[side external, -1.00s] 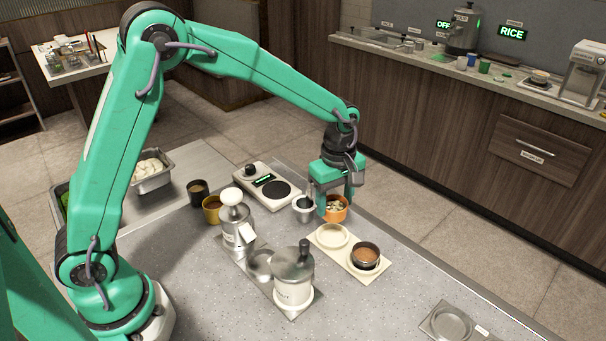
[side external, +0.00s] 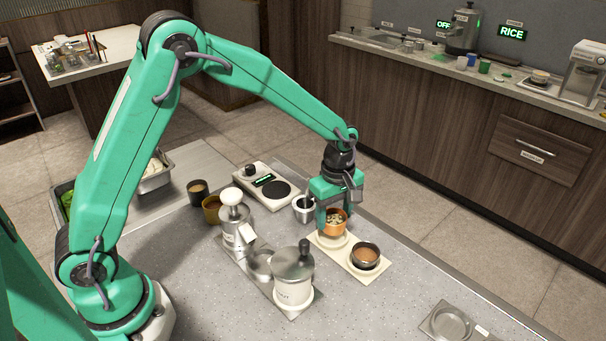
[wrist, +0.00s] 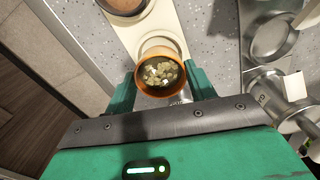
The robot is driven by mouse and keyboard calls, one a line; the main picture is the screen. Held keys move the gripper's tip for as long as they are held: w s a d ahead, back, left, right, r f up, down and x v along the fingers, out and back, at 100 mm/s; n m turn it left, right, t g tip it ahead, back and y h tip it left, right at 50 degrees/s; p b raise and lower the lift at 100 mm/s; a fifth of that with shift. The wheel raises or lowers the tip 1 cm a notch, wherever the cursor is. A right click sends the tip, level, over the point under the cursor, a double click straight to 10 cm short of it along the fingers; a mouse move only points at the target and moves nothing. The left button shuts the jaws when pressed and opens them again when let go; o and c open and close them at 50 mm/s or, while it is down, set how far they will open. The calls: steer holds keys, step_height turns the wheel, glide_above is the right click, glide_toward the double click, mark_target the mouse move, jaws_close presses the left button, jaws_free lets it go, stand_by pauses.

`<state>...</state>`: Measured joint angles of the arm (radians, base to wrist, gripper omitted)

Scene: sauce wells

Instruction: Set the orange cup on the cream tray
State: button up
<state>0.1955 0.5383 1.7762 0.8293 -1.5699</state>
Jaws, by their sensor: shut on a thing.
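The orange cup (side external: 335,222), with pale chopped bits inside, is between the fingers of my gripper (side external: 334,215). In the wrist view the cup (wrist: 159,75) sits between the two green fingertips (wrist: 160,90), and my gripper is shut on it. The cream tray (side external: 369,278) lies on the counter with two round places. A dark bowl of brown sauce (side external: 365,255) stands in its near right place. The cup is over the far left place, whose rim (side external: 333,243) shows partly below it. The cup looks upright. I cannot tell whether its base touches the tray.
A small grey metal cup (side external: 303,208) stands just left of my gripper, with a scale (side external: 266,187) behind it. A white-topped dispenser (side external: 236,225) and a lidded pot (side external: 293,272) stand at left. An empty metal tray (side external: 449,325) lies at front right.

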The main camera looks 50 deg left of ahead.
mark_target(334, 223)
steer(key=shift+f, duration=1.2)
steer(key=shift+f, duration=0.5)
stand_by(0.5)
steer(key=o, duration=1.1)
steer(key=shift+r, duration=4)
